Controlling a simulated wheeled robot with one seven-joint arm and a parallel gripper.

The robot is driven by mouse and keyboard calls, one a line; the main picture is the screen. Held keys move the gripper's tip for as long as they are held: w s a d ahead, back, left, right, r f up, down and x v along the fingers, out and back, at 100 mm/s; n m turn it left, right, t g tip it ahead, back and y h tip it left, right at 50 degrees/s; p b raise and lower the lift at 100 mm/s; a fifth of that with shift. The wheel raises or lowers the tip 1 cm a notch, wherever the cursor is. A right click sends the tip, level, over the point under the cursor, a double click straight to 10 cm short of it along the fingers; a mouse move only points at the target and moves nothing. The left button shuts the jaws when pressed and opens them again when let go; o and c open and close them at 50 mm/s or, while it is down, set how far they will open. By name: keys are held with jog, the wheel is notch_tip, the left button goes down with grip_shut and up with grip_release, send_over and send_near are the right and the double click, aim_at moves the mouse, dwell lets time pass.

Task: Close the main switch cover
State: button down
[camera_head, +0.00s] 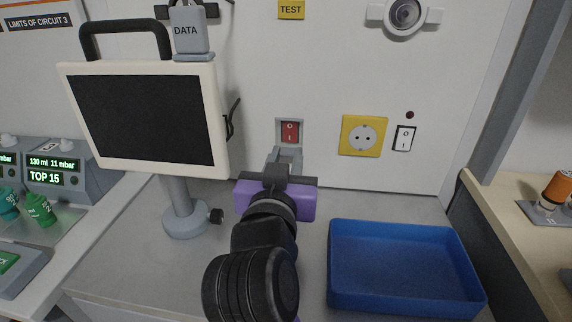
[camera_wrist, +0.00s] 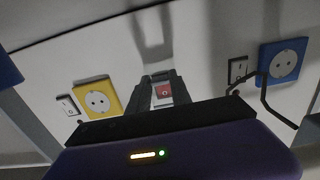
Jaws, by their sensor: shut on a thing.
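The red main switch (camera_head: 290,132) sits in a grey frame on the pale wall panel, right of the screen. It also shows between my finger tips in the wrist view (camera_wrist: 164,92). The cover is hard to tell apart from my grey fingers; a grey piece (camera_head: 286,154) lies at the lower edge of the switch frame, between the finger tips. My gripper (camera_head: 284,158), purple with a black bar, reaches to the wall just below the switch and is shut on that piece, which looks like the cover. The red switch face is visible above it.
A screen on a stand (camera_head: 145,115) stands left of my arm. A yellow socket (camera_head: 362,136) and a white switch (camera_head: 404,138) are on the wall to the right. A blue tray (camera_head: 405,305) sits on the worktop at right. The blue socket (camera_wrist: 284,60) shows in the wrist view.

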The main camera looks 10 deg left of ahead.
jog(key=shift+r, duration=0.1)
jog(key=c, duration=1.2)
grip_release()
jog(key=shift+o, duration=0.2)
jog(key=s, duration=0.7)
jog(key=shift+s+a+p, duration=0.15)
jog(key=shift+s+p, duration=0.2)
jog(key=shift+s, duration=0.05)
